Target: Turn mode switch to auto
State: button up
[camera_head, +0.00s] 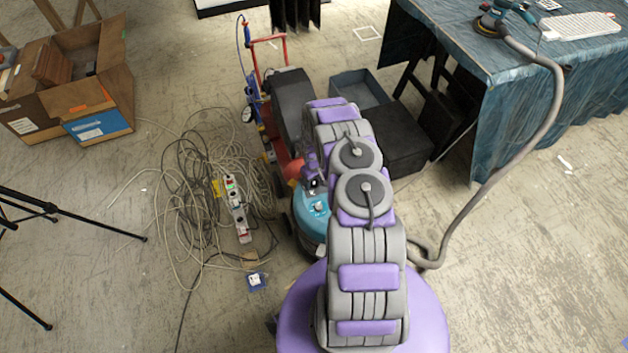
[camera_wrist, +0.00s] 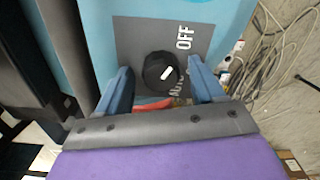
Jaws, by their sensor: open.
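The mode switch is a round black knob (camera_wrist: 160,71) with a short white pointer mark. It sits on a dark grey plate (camera_wrist: 130,40) on a teal housing (camera_wrist: 97,25). White lettering "OFF" stands on the plate at the knob's upper right; further lettering at the right is partly hidden by a finger. In the head view, the teal machine (camera_head: 310,228) shows with the knob (camera_head: 319,207) on it. My gripper (camera_wrist: 161,68) is open, its blue fingers on either side of the knob. I cannot tell whether they touch it.
Tangled cables and a power strip (camera_head: 237,208) lie on the floor left of the machine. A red-framed machine (camera_head: 288,165) stands close behind. A grey hose (camera_head: 520,135) runs at the right to a cloth-covered table (camera_head: 500,70). Open floor lies at lower right.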

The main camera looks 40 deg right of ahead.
jog(key=shift+d, duration=0.2)
jog(key=shift+c, duration=1)
jog(key=shift+a+r, duration=0.1)
jog(key=shift+a, duration=0.25)
jog(key=c, duration=0.9)
